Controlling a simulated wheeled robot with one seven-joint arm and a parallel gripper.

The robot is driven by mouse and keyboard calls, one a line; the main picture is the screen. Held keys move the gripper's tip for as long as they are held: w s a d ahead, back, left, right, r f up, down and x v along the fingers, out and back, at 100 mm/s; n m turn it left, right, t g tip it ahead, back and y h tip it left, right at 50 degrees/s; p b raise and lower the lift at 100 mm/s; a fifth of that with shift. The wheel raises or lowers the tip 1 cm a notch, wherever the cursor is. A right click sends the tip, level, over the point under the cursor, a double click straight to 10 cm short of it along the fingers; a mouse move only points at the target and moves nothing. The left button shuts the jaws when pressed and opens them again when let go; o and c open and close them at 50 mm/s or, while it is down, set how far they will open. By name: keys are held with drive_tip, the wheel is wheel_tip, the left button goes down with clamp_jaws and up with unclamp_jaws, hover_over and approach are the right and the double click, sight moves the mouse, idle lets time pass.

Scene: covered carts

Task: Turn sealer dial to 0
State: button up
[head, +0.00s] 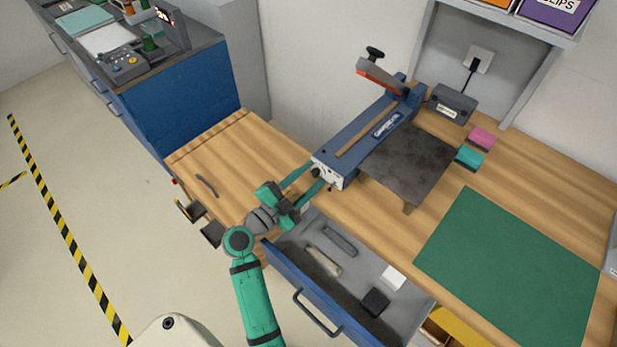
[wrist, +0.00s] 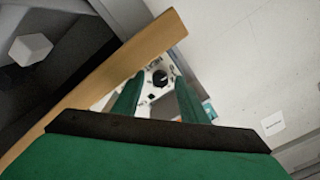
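The blue heat sealer (head: 352,143) stands on the wooden bench with its arm raised. Its white front panel carries a black round dial (wrist: 160,77), which also shows in the head view (head: 316,173). Printed marks surround the dial, but they are too small to read, so I cannot tell its setting. My gripper (wrist: 158,95) has two green fingers, spread apart, one on each side of the dial in the wrist view. In the head view my gripper (head: 308,180) is just in front of the panel. I cannot tell whether a finger touches the dial.
An open drawer (head: 350,318) below the bench holds a white block (head: 393,278), a black block (head: 375,301) and other items. A dark plate (head: 412,165) lies beside the sealer. A green mat (head: 508,265) is at right. A blue cabinet (head: 185,100) stands at left.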

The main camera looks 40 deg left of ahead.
drive_tip(key=s, duration=1.1)
drive_tip(key=shift+a, duration=0.45)
drive_tip(key=shift+w, duration=0.1)
drive_tip(key=s+d+r+n+t+h, duration=0.1)
drive_tip(key=s+d+r+t, duration=0.1)
drive_tip(key=d, duration=0.9)
drive_tip(key=s+d+r+n+t, duration=0.1)
drive_tip(key=s+d+r+t, duration=0.15)
drive_tip(key=d, duration=0.85)
drive_tip(key=s+d+f+n+g+y, duration=0.2)
drive_tip(key=s+d+f+n+g, duration=0.5)
drive_tip(key=s, duration=0.6)
drive_tip(key=d+f, duration=0.2)
drive_tip(key=d, duration=0.1)
drive_tip(key=shift+d+f+n+y, duration=0.25)
drive_tip(key=shift+f+n+y, duration=0.05)
drive_tip(key=shift+n, duration=0.1)
drive_tip(key=shift+c, duration=0.9)
